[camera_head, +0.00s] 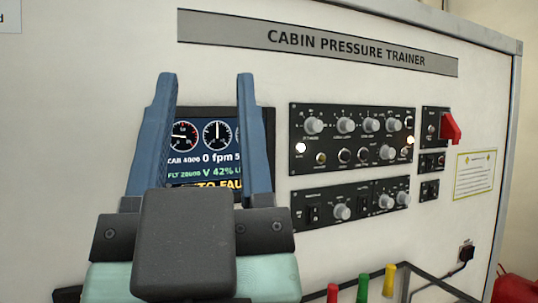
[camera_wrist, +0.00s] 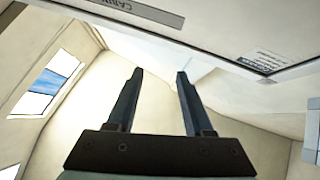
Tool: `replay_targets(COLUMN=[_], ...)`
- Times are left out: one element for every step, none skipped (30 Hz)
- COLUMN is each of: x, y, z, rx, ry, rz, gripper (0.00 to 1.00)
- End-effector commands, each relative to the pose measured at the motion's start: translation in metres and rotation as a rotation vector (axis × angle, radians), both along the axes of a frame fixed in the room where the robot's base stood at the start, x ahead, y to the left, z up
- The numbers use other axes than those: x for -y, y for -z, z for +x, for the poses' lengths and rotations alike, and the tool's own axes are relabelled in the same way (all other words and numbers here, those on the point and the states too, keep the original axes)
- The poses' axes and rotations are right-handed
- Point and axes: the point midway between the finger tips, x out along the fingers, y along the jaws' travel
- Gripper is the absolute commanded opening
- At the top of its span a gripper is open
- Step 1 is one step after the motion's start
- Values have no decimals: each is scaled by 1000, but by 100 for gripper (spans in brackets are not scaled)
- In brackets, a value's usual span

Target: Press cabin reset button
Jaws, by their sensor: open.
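The white trainer board carries a black upper control panel (camera_head: 352,135) to the right of my gripper. Its lower row holds a lit white round light or button (camera_head: 300,147) and several small round buttons (camera_head: 344,155). Their labels are too small to read, so I cannot tell which one is the cabin reset button. My gripper (camera_head: 205,80) is open and empty, with its blue fingers pointing up in front of the display screen (camera_head: 220,145), partly hiding it. In the wrist view my gripper (camera_wrist: 160,72) is also open, with nothing between the fingers.
A red guarded switch (camera_head: 451,127) stands out at the right of the board. A lower panel (camera_head: 350,203) has several knobs and switches. Red, green and yellow handles (camera_head: 362,288) rise at the bottom. In the wrist view, windows (camera_wrist: 50,82) are at the left.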

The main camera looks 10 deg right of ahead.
Motion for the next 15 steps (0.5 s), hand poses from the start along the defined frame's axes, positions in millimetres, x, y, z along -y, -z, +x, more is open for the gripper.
replay_targets(x=[0,0,0,0,0,0,0,0,0,0,0,0,0,0,0], y=[0,0,0,0,0,0,0,0,0,0,0,0,0,0,0], z=[0,0,0,0,0,0,0,0,0,0,0,0,0,0,0], rx=[0,0,0,0,0,0,0,0,0,0,0,0,0,0,0], ry=[0,0,0,0,0,0,0,0,0,0,0,0,0,0,0], rz=[0,0,0,0,0,0,0,0,0,0,0,0,0,0,0], gripper=[41,35,28,23,17,10,5,0,0,0,0,0,0,0,0])
